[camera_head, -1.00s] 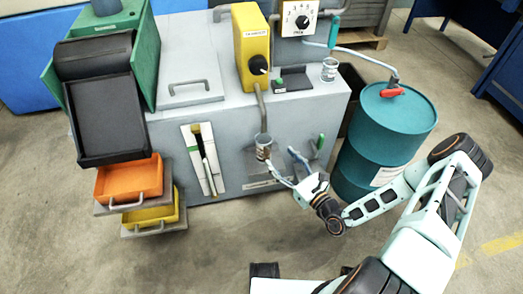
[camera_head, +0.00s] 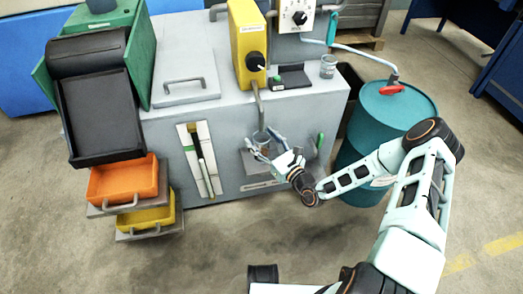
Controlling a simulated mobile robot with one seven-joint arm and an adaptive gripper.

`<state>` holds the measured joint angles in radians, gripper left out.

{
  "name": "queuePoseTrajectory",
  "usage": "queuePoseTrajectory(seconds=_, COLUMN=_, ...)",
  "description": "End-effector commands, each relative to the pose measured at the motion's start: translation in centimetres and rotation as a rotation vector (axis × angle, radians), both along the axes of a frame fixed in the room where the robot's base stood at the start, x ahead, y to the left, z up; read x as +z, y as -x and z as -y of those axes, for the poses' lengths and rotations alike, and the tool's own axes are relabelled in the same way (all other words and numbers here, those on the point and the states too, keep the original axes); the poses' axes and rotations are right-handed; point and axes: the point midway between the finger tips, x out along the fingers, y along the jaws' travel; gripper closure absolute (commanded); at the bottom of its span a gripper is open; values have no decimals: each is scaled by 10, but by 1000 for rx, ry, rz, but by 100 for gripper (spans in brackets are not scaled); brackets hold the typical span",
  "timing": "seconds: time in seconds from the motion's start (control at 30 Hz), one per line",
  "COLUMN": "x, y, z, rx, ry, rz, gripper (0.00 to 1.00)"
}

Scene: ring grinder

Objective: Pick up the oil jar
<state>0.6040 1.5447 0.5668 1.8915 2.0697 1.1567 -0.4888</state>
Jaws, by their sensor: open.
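A small grey metal jar (camera_head: 262,139) stands at the front of the grey machine, below a pipe coming down from the yellow unit (camera_head: 247,45). A similar jar (camera_head: 328,66) stands on the machine top at the right, near the hose end. I cannot tell from labels which one holds oil. My gripper (camera_head: 266,147) is open, with its fingers spread at the front jar, one to its left and one to its right. Whether the fingers touch it is too small to tell. The lower part of the jar is partly hidden by my gripper.
The grey machine (camera_head: 225,112) is close in front of my arm. A teal drum (camera_head: 372,150) with a red tap (camera_head: 391,89) stands at the right, partly behind my arm. Orange (camera_head: 122,180) and yellow (camera_head: 147,212) trays jut out at the left. The floor in front is clear.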

Motion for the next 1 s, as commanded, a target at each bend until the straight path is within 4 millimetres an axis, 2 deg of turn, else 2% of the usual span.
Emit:
queuePoseTrajectory(seconds=0.1, x=1, y=0, z=0, rx=0, ry=0, rz=0, gripper=40)
queuePoseTrajectory(seconds=0.67, x=1, y=1, z=0, rx=0, ry=-1, rz=1, gripper=100)
queuePoseTrajectory(seconds=1.0, x=6, y=1, z=0, rx=0, ry=-1, rz=1, gripper=100)
